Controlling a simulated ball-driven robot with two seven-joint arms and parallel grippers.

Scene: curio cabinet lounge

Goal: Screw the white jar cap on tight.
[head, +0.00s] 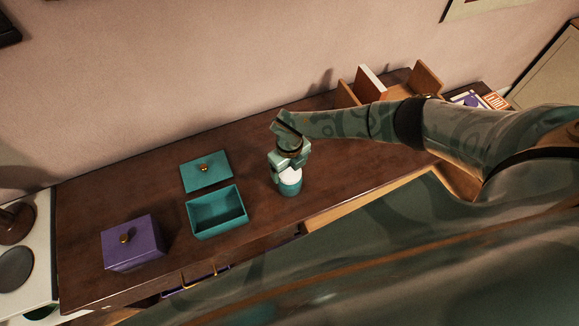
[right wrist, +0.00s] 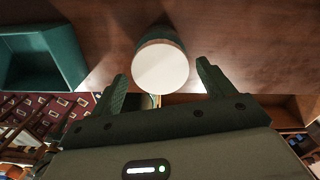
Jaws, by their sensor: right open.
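The teal jar (head: 290,188) stands upright near the front edge of the cabinet top, and the white cap (head: 291,175) sits on its top. In the right wrist view the cap (right wrist: 160,68) shows as a round white disc, with a strip of the jar (right wrist: 158,33) behind it. My right gripper (head: 283,165) is just above the cap, partly covering it in the head view. In the right wrist view its open fingers (right wrist: 164,84) are spread to either side of the cap, with gaps. How tightly the cap sits cannot be told. My left gripper is not in view.
An open teal box (head: 217,226) stands left of the jar, with its teal lid (head: 207,172) behind it. A purple lidded box (head: 133,243) is at the far left. Upright wooden dividers with a book (head: 370,82) stand at the back right.

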